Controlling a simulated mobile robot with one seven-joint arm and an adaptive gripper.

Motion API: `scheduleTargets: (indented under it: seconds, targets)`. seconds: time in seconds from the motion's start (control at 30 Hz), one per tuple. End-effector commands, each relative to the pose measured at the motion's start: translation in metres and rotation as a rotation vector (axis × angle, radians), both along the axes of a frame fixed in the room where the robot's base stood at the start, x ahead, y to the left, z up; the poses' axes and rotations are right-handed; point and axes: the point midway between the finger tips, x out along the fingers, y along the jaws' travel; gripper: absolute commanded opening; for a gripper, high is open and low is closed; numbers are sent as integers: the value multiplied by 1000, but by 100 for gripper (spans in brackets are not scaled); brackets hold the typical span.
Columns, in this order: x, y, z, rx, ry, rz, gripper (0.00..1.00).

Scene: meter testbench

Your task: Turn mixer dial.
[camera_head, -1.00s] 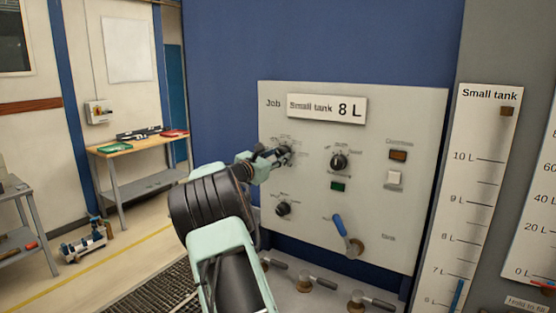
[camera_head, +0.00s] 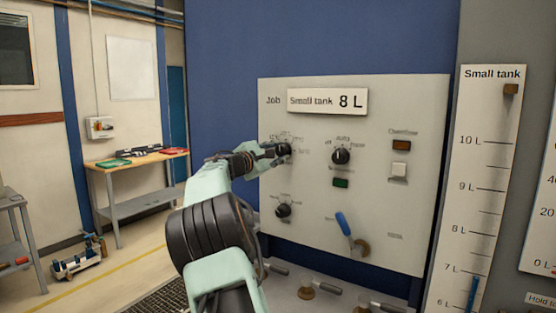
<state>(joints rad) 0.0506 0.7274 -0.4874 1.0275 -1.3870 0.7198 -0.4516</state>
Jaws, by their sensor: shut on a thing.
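The grey control panel (camera_head: 376,205) carries three black dials. My gripper (camera_head: 276,151) is shut on the upper-left dial (camera_head: 285,149), reaching it from the left. The gripper partly hides this dial and its markings, so I cannot read its setting. A second black dial (camera_head: 341,156) sits at upper middle, and a third (camera_head: 283,210) at lower left; both are untouched. The small labels are too blurred to tell which dial is the mixer's.
A sign (camera_head: 328,101) reads "Small tank 8 L". A blue-handled lever (camera_head: 343,224), a dark green indicator (camera_head: 340,183), a white switch (camera_head: 399,170) and a brown-orange lamp (camera_head: 401,146) are on the panel. Valves (camera_head: 306,290) stand below. A level scale (camera_head: 485,180) stands right.

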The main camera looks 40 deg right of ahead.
Motion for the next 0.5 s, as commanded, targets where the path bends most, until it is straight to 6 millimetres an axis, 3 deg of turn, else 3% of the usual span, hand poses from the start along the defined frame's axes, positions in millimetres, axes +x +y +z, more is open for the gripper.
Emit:
scheduleTargets:
  seconds: [0.5]
  targets:
    - [0, 0, 0, 18, -39, 0, 5]
